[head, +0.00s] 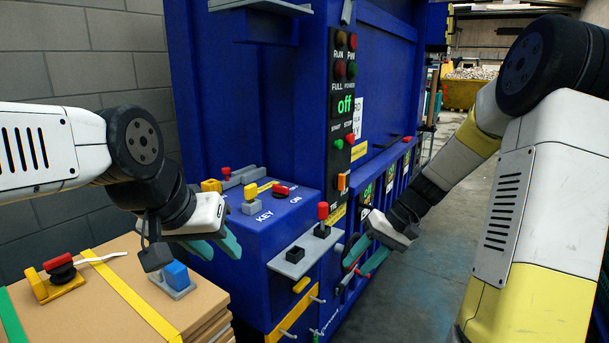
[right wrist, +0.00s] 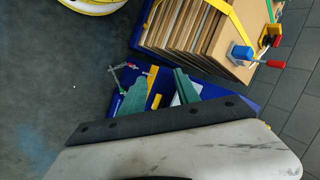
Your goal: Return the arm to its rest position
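My left gripper (head: 218,248) hangs in front of the blue machine's key box, above the right side of the cardboard stack. Its two teal fingers are apart and nothing shows between them. My right gripper (head: 367,262) is in front of the blue machine's lower front, pointing down and to the left. Its teal fingers are apart, and they also show spread and empty in the right wrist view (right wrist: 155,90). My right arm (head: 450,160) reaches down from the upper right. I cannot tell whether the right fingers touch the machine.
A cardboard stack (head: 110,300) bears a red button and blue block. Open floor (head: 425,275) lies right of the machine.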

